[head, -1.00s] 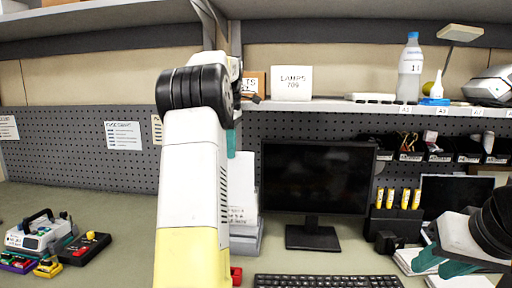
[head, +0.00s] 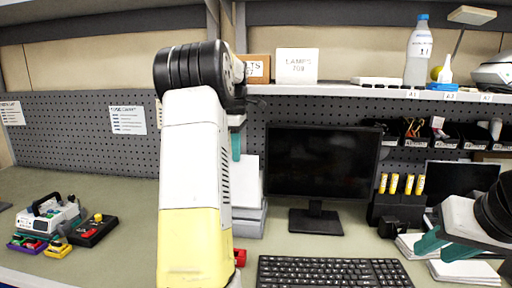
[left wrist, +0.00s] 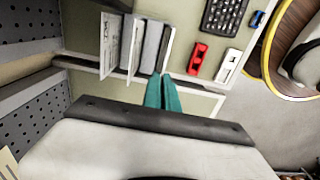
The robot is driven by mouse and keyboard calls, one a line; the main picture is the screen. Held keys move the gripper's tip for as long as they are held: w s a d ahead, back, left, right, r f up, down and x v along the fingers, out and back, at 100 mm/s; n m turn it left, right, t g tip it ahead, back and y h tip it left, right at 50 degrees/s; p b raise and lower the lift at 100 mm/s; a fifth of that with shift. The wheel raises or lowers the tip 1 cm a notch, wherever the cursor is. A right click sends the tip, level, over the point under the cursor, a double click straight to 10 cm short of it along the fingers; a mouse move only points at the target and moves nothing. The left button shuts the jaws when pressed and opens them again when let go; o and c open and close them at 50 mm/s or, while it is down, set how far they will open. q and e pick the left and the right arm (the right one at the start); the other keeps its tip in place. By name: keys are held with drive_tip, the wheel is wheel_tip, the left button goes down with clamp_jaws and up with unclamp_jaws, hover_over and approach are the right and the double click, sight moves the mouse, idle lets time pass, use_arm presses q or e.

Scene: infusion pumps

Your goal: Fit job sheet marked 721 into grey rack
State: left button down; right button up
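My left gripper (left wrist: 163,94) has its teal fingers close together in the left wrist view, with nothing visible between them. In the head view my own forearm hides most of it, and one teal finger (head: 236,146) shows. Beyond the fingers is the grey rack (head: 250,218), standing on the desk left of the monitor, also in the left wrist view (left wrist: 151,46). White sheets (head: 247,182) stand upright at it; they also show in the left wrist view (left wrist: 109,40). I cannot read 721 on any sheet. My right gripper (head: 438,246) is at the right, fingers apart and empty, above papers.
A monitor (head: 318,163) and keyboard (head: 330,272) stand right of the rack. A red object (head: 240,257) lies before the rack. A shelf (head: 380,91) runs above the desk. Paper stacks (head: 465,272) lie at right, devices (head: 48,222) at left. The left desk middle is clear.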

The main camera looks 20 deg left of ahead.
sight(237, 182)
use_arm(q)
drive_tip(key=shift+f, duration=5.45)
drive_tip(key=c, duration=1.6)
unclamp_jaws()
wheel_tip(237, 182, up, 8)
drive_tip(key=shift+f, duration=0.1)
